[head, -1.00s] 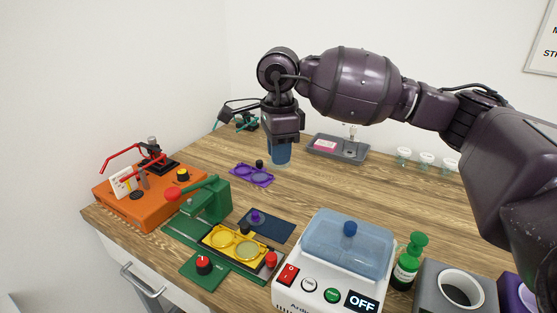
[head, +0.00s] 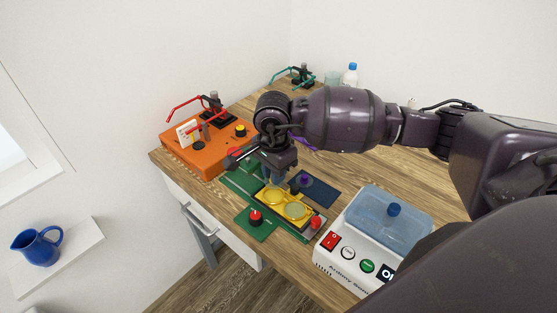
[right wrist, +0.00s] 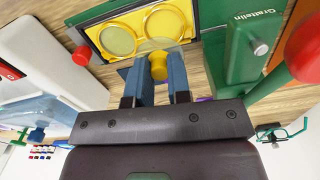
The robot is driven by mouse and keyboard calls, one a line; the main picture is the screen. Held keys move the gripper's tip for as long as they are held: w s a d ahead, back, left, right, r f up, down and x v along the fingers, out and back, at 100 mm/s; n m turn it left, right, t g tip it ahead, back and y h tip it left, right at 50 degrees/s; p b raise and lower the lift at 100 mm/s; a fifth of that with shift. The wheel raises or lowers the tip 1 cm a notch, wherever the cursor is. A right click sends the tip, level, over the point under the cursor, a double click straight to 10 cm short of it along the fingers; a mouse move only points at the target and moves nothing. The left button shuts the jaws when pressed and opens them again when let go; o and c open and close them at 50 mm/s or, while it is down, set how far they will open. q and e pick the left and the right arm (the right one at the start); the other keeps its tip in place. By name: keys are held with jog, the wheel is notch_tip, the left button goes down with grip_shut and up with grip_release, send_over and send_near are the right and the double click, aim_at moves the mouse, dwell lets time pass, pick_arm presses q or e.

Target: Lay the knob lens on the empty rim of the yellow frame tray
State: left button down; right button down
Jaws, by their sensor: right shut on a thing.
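In the right wrist view my right gripper (right wrist: 161,66) is shut on the yellow knob of the knob lens (right wrist: 159,66), a clear round disc. The disc overlaps the near edge of the yellow frame tray (right wrist: 101,37); I cannot tell whether they touch. The tray has two round rims; the left one looks greyish inside, the right one more yellow. In the head view my right gripper (head: 276,176) is beside the tray (head: 285,206), at its back end, and the held lens is hidden or too small to make out. My left gripper is not in view.
A green press with a base plate (head: 240,184) stands close beside the tray. A purple knob (head: 304,180) sits on a navy mat (head: 322,191) behind it. A red-and-green knob base (head: 255,217), a white device (head: 345,262) with blue lid and an orange box (head: 180,157) stand around.

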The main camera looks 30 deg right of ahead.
aim_at(274, 196)
jog(key=shift+w+n, duration=0.3)
jog(key=shift+s+n, duration=0.1)
jog(key=shift+n, duration=0.2)
jog(key=shift+f+b, duration=0.35)
jog(key=shift+f, duration=1.3)
jog(key=shift+f+b, duration=0.35)
jog(key=shift+b, duration=0.2)
jog(key=shift+f+b, duration=0.4)
jog(key=shift+f, duration=0.3)
jog(key=shift+f+b, duration=0.3)
jog(key=shift+b, duration=0.05)
